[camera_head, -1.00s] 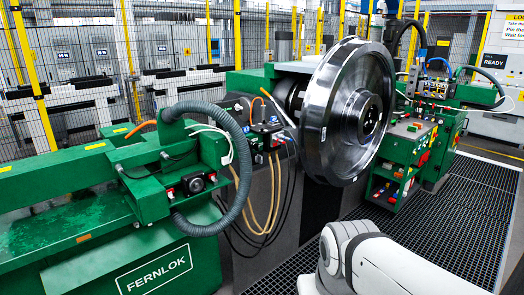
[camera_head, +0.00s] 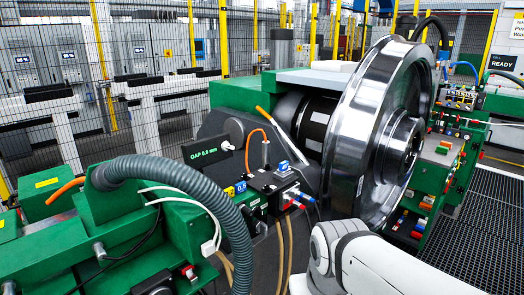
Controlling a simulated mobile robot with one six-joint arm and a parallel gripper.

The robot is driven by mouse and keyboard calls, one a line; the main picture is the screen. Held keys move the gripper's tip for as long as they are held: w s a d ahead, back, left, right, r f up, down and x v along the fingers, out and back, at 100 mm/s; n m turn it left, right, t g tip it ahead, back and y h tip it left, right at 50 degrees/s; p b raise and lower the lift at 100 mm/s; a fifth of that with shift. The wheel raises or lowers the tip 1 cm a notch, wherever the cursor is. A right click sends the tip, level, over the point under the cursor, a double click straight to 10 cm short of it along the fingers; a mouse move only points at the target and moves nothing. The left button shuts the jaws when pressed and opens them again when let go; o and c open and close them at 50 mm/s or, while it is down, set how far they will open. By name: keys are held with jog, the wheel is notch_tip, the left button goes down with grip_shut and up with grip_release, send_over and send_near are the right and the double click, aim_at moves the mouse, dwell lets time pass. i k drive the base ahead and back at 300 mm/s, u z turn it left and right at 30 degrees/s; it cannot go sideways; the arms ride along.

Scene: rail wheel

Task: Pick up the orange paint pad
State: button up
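I cannot single out the orange paint pad for sure. Small orange, red, green and yellow pieces (camera_head: 444,148) lie on top of the green cabinet (camera_head: 430,178) at the right, behind the large steel wheel. More coloured blocks, one of them red-orange (camera_head: 427,203), sit on its lower shelf, partly hidden by the wheel. They are too small to tell apart. My white arm shows at the bottom right, in front of the wheel's lower edge. My gripper is out of view.
The shiny rail wheel (camera_head: 372,130) stands upright on the green machine. A thick grey hose (camera_head: 190,180) arches at the front left. A small black block (camera_head: 205,149) reads "GAP 0.8 mm". Dark floor grating (camera_head: 478,225) lies open at the right. Fencing runs behind.

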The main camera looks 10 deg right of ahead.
aim_at(444, 143)
jog(key=z, duration=0.1)
jog(key=i, duration=0.1)
jog(key=z, duration=1.75)
jog(key=i, duration=2.45)
jog(key=u, duration=2.3)
